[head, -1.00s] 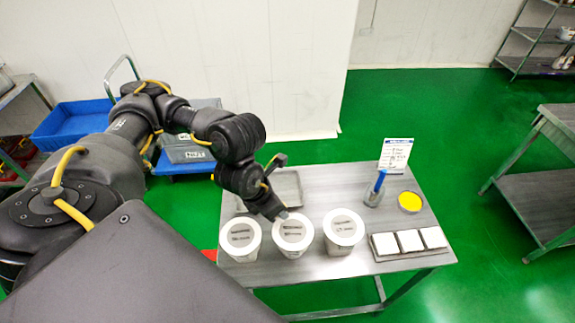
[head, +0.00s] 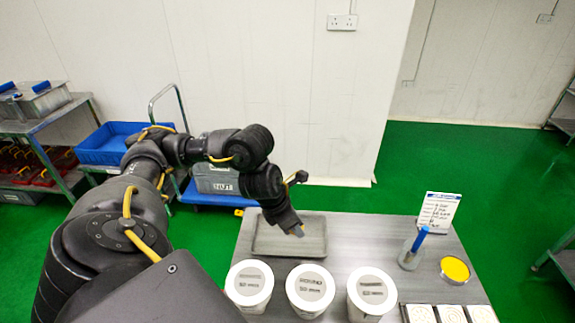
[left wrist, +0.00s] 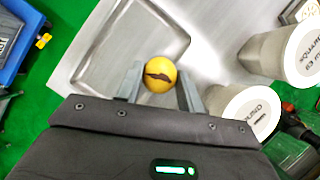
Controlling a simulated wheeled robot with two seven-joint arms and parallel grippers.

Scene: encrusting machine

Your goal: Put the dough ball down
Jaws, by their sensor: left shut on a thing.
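My left gripper (left wrist: 158,80) is shut on a yellow dough ball (left wrist: 160,70) with a dark mark on it. In the left wrist view the ball sits between the two fingertips, with the metal table behind it. In the head view my left gripper (head: 298,231) is over the right part of a shallow grey tray (head: 262,249); the ball is too hidden there to make out. The tray is also in the left wrist view (left wrist: 86,72), to the left of the ball. I cannot tell how high the ball is above the surface. My right gripper is not in view.
Several white-lidded canisters, including one at the left (head: 249,285) and one in the middle (head: 310,290), stand in front of the tray. To the right are a blue-handled tool (head: 417,240), a yellow-filled dish (head: 455,270) and a sign (head: 438,212). The tray looks empty.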

